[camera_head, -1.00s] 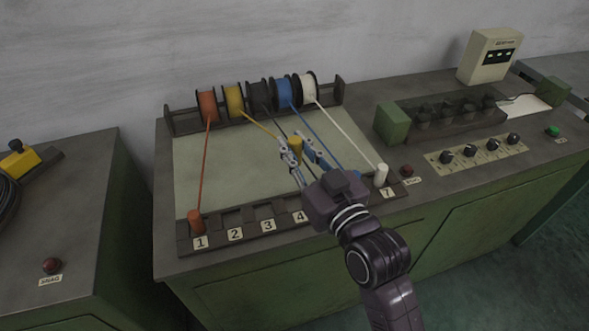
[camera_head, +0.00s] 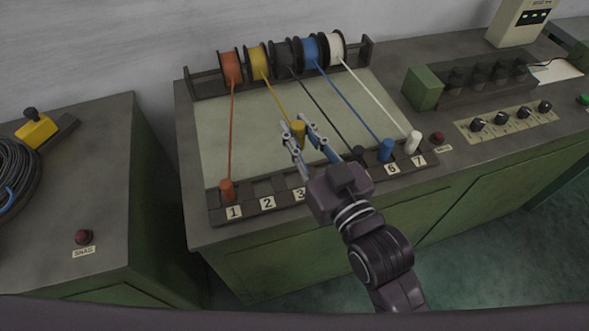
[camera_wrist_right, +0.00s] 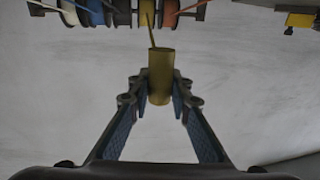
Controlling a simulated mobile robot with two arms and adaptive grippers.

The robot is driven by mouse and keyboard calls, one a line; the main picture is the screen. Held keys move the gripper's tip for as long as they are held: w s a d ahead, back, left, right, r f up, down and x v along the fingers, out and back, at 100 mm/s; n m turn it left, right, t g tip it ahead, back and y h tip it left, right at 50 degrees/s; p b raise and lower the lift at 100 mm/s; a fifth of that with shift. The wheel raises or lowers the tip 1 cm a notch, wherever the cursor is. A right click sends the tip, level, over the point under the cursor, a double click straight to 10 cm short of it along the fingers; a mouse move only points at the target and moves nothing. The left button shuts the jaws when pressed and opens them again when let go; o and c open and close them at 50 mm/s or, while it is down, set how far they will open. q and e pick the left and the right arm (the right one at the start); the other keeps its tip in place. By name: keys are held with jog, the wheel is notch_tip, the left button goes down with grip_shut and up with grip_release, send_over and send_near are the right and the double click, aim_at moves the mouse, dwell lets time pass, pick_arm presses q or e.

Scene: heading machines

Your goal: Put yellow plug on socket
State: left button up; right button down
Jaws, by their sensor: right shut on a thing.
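The yellow plug (camera_head: 298,133) is between the fingertips of my right gripper (camera_head: 299,136), which is shut on it. The plug stands upright over the pale panel, behind the socket strip (camera_head: 250,205), with its yellow cable running back to the yellow spool (camera_head: 257,60). The right wrist view also shows the yellow plug (camera_wrist_right: 161,75) between both fingers. Sockets 2 (camera_head: 264,188) and 3 (camera_head: 293,180) look empty. The socket 4 area and its label are hidden by my right gripper. My left gripper is not in view.
An orange plug (camera_head: 227,189) sits at 1, a blue plug (camera_head: 386,149) at 6 and a white plug (camera_head: 413,142) at 7. A black plug (camera_head: 358,152) stands left of the blue one. Their taut cables cross the panel.

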notch_tip(320, 180, down, 5)
jog(key=shift+a+f, duration=0.1)
jog(key=shift+a, duration=0.05)
notch_tip(320, 180, down, 4)
jog(key=shift+r+b, duration=0.1)
jog(key=shift+b, duration=0.25)
notch_tip(320, 180, down, 4)
jog(key=shift+w+a+r, duration=0.1)
jog(key=shift+r, duration=0.15)
jog(key=shift+f, duration=0.25)
jog(key=c, duration=1.8)
grip_release()
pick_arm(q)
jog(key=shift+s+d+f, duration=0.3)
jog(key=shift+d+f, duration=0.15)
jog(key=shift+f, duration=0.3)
pick_arm(e)
jog(key=shift+o, duration=0.2)
